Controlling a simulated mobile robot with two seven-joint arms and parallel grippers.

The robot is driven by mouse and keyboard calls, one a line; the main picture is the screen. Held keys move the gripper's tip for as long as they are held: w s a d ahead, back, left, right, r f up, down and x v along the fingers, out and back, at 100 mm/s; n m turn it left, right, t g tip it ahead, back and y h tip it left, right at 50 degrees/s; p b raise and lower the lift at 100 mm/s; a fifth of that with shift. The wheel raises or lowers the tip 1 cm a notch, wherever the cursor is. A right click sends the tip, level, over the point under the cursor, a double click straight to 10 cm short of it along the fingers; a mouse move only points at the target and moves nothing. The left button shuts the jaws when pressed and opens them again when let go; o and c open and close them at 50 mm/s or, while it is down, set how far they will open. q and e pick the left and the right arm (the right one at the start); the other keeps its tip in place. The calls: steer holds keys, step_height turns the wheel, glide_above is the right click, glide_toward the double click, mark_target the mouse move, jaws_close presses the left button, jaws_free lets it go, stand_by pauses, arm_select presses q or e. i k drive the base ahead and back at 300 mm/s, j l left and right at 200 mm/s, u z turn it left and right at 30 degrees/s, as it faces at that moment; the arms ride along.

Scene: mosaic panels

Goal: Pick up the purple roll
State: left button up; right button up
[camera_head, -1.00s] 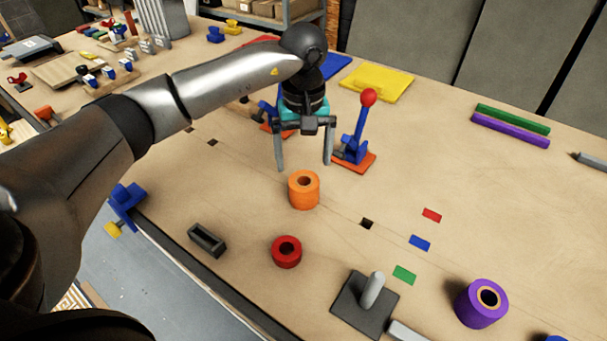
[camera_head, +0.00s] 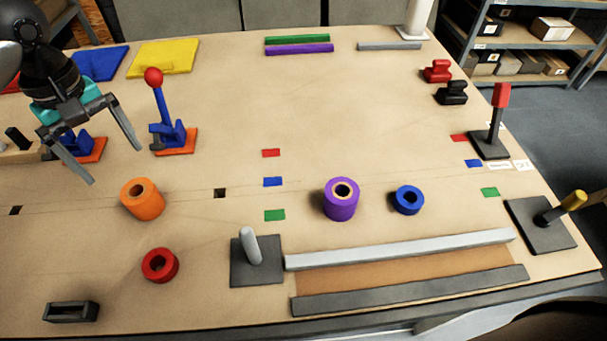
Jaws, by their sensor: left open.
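The purple roll (camera_head: 340,204) stands upright on the table, right of the middle of the head view, with a tan core and a dark hole on top. My left gripper (camera_head: 116,165) is at the upper left, its two fingers spread wide and empty, above the table and well to the left of the purple roll. The orange roll (camera_head: 142,203) stands just below and right of its fingers. My right gripper does not show.
A blue roll (camera_head: 407,200) stands close right of the purple roll. A red roll (camera_head: 160,265), a grey peg on a plate (camera_head: 255,260) and a clamp with a red knob (camera_head: 170,135) stand to the left. Grey rails (camera_head: 400,249) lie in front. Table behind the purple roll is clear.

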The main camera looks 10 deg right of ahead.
mark_target(341, 195)
steer(key=k+l+z, duration=0.1)
steer(key=z, duration=0.35)
steer(key=k+l+z, duration=0.1)
steer(key=l+z, duration=0.15)
steer(key=z, duration=0.15)
steer(key=l+z, duration=0.2)
steer(key=z, duration=0.25)
